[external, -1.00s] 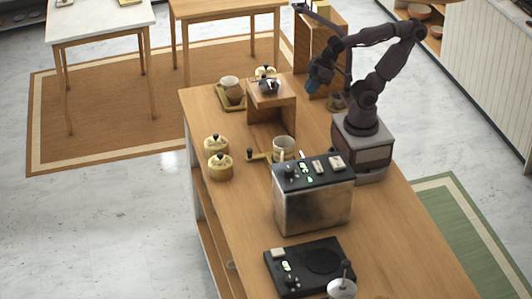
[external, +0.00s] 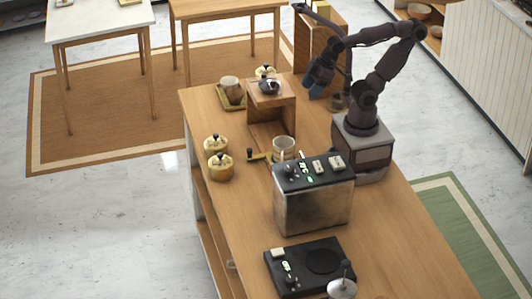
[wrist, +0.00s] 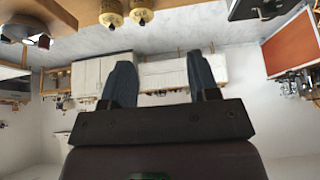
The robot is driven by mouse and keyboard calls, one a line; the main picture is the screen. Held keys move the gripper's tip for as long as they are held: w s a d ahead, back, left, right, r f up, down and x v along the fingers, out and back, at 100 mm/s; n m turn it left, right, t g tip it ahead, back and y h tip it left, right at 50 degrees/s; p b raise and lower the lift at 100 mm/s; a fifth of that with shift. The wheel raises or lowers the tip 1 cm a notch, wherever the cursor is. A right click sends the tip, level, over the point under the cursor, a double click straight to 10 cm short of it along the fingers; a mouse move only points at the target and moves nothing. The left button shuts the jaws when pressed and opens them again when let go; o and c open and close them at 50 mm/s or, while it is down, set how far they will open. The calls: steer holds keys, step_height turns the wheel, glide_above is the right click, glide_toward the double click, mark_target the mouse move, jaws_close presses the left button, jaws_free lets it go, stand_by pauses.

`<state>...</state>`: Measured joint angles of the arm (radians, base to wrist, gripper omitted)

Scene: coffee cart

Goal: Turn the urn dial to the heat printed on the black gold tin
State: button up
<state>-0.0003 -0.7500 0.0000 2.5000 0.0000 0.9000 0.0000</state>
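A box-shaped metal urn (external: 312,208) with a black top panel stands on the counter. Its panel carries small knobs, green lights and pale labels; the dial's setting is too small to read.
The wooden stand (external: 272,100) holds a dark pot. A mug (external: 284,147) and brass-coloured handle are behind the urn. A cup on a tray (external: 231,90) stands at the back left. A black hot plate (external: 325,262) lies in front. The counter's right front is clear.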

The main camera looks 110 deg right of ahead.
steer(key=n+g, duration=0.6)
steer(key=n, duration=2.3)
glide_above(289, 169)
steer(key=f, duration=0.1)
step_height(289, 169, down, 13)
steer(key=shift+r, duration=0.15)
steer(key=c, duration=0.9)
